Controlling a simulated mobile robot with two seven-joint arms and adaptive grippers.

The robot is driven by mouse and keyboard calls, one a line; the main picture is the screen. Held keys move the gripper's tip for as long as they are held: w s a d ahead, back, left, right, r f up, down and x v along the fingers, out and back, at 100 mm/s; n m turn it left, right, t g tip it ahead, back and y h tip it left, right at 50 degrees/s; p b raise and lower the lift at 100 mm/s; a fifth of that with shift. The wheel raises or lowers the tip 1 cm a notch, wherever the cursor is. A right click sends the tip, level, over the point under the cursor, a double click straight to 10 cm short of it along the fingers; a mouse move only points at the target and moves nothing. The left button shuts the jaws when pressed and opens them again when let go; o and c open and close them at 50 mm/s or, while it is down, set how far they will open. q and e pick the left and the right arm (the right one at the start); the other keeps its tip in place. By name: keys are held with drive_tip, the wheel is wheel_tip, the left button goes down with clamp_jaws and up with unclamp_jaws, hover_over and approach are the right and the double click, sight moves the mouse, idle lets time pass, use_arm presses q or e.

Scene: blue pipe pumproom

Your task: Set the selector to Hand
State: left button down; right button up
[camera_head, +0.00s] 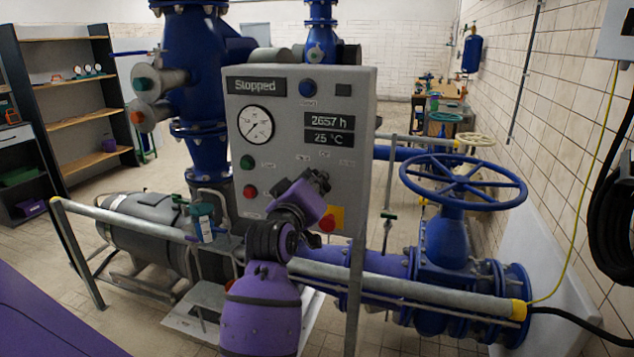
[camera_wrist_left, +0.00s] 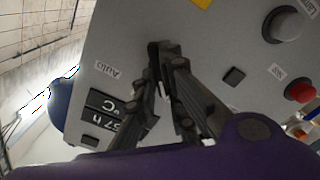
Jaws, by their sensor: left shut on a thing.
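The grey control panel (camera_head: 300,100) stands upright in the middle of the head view. My left gripper (camera_head: 317,181) is at its lower front and hides that part of the panel. In the left wrist view the dark fingers (camera_wrist_left: 165,52) are close together against the panel face, shut on the selector, which they almost fully cover. A label reading Auto (camera_wrist_left: 107,70) lies beside the fingertips. Other position labels are hidden or too small to read, so I cannot tell where the selector points. My right gripper is not in view.
The panel carries a Stopped display (camera_head: 257,86), a gauge (camera_head: 256,125), a green button (camera_head: 247,162) and a red button (camera_head: 250,191). A red stop button (camera_head: 328,223) on yellow is just below the gripper. A railing (camera_head: 400,284) crosses in front; a blue handwheel (camera_head: 462,184) stands right.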

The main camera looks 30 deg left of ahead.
use_arm(q)
drive_tip(key=shift+r, duration=0.1)
idle(0.3)
drive_tip(key=c, duration=1.8)
unclamp_jaws()
drive_tip(key=shift+w, duration=0.15)
drive_tip(key=shift+c, duration=0.2)
drive_tip(key=v, duration=1.2)
